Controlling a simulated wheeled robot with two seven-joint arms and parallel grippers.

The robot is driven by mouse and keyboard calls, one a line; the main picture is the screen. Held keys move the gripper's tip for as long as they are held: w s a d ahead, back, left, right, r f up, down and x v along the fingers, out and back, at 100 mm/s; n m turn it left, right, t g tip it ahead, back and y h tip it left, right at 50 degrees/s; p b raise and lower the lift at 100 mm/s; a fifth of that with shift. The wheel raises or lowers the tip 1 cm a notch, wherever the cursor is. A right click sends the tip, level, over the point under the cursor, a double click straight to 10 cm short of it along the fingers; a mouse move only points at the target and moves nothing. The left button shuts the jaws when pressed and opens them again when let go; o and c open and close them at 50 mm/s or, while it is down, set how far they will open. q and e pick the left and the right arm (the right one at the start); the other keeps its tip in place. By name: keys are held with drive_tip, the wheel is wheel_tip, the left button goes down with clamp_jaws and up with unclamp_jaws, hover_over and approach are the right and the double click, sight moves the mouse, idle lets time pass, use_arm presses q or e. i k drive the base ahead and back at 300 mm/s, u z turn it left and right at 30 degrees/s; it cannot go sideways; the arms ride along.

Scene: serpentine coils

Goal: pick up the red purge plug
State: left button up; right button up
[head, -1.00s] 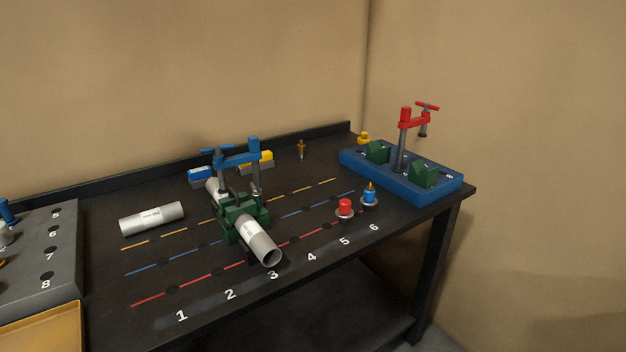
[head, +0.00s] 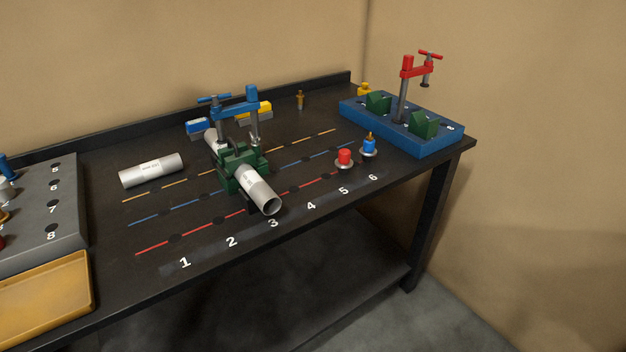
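The red purge plug (head: 344,157) stands upright on the black bench, a red cap on a pale round base. It is near the end of the red line, behind the printed number 5. A blue plug (head: 369,146) with a brass tip stands just to its right and slightly farther back. Another red object (head: 2,242) is cut off at the left edge, too little of it showing to tell what it is. Neither of my grippers shows in the head view.
A steel pipe (head: 262,193) lies in a green clamp block (head: 232,178) left of the plug. A loose pipe (head: 151,170) lies farther left. A blue base (head: 430,142) with a red clamp (head: 406,73) stands at right. A yellow tray (head: 70,283) is at lower left.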

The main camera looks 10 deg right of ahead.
sight(343, 163)
drive_tip(key=k, duration=0.4)
drive_tip(key=z, duration=1.2)
drive_tip(key=i, duration=0.85)
drive_tip(key=u, duration=1)
